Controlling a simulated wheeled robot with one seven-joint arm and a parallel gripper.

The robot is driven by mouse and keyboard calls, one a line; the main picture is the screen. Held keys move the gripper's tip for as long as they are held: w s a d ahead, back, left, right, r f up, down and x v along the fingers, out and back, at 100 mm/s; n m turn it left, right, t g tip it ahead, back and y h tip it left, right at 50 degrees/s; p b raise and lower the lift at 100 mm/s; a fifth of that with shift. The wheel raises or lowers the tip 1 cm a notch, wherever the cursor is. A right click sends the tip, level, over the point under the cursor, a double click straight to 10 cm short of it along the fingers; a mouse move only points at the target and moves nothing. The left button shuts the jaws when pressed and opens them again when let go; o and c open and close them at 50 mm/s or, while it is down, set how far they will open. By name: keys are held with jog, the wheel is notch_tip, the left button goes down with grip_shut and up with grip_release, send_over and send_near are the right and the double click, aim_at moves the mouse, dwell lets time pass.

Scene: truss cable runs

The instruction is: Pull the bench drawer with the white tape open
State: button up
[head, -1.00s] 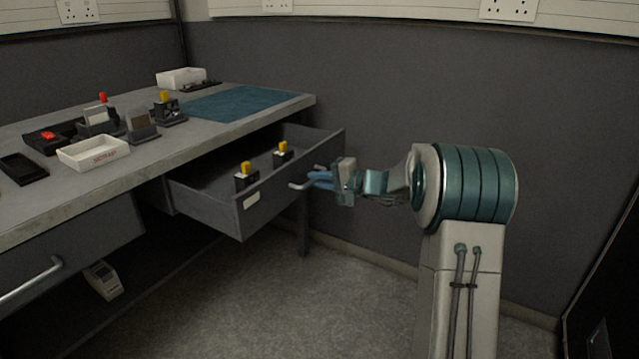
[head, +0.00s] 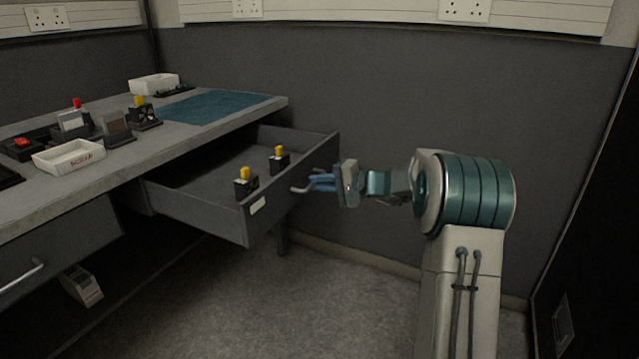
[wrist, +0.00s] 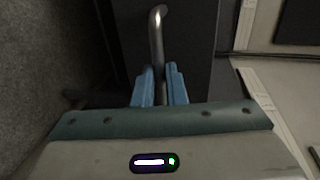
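The bench drawer with the white tape (head: 258,205) stands well open from the bench. The tape is a small white strip on its grey front. Two small black blocks with yellow tops (head: 245,184) stand inside it. My gripper (head: 316,183) is at the drawer's front, with its blue fingers at the metal handle (head: 299,189). In the wrist view the handle (wrist: 157,35) runs between the two blue fingers (wrist: 160,88), which are closed about it. Part of the handle is hidden by the fingers.
The bench top (head: 185,140) carries a white tray (head: 69,156), another white tray (head: 153,84), a blue-green mat (head: 212,107) and several small devices. A second drawer handle (head: 22,277) is at lower left. Open floor (head: 300,305) lies before the drawer.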

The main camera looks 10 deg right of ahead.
jog(key=o, duration=0.3)
jog(key=shift+o, duration=0.2)
jog(key=p+v, duration=0.3)
jog(key=v, duration=1.1)
jog(key=shift+p, duration=0.35)
jog(key=shift+f, duration=0.1)
jog(key=s+a+r+n+g+h+p, duration=0.4)
jog(key=s+a+r+g+p, duration=0.3)
jog(key=s+a+r+p, duration=0.8)
jog(key=s+d+r+n+h+p, duration=0.1)
jog(key=s+r+h+p, duration=0.3)
jog(key=s+p, duration=0.5)
jog(key=s+d+r+n+h+p, duration=0.2)
jog(key=s+r+h+p, duration=0.2)
jog(key=s+r+p, duration=0.4)
jog(key=shift+s+r+p, duration=0.35)
jog(key=shift+r+p, duration=0.3)
jog(key=shift+r, duration=0.05)
